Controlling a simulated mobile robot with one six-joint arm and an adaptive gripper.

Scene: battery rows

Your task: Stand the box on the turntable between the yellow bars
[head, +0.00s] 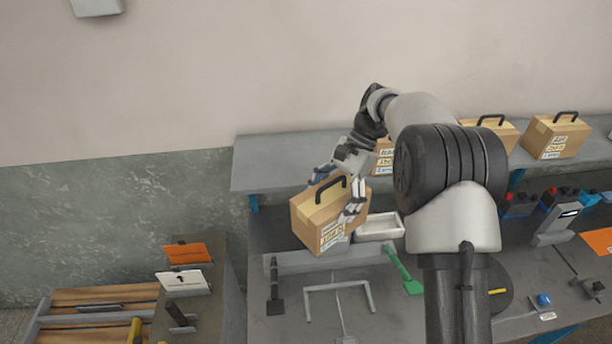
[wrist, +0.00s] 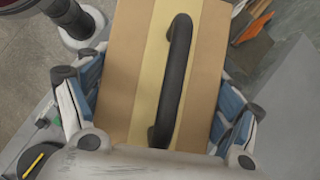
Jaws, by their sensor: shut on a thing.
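The box (head: 318,222) is a tan carton with a black handle and a label on its front. My gripper (head: 338,192) is shut on it, one finger on each side, and holds it tilted above the workbench. In the wrist view the box's top (wrist: 115,75) and handle (wrist: 172,80) lie between the two blue-padded fingers of my gripper (wrist: 160,110). The turntable (head: 503,305) is a dark disc on the bench to the right, partly hidden behind my arm. One yellow bar (head: 498,291) shows on it; another cannot be seen.
Similar boxes (head: 556,137) stand on the back shelf (head: 285,165). A white tray (head: 378,228), a green-handled tool (head: 404,272) and a grey frame (head: 340,287) are on the bench near the held box. Batteries (head: 520,204) and a tilted display (head: 556,226) are at right.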

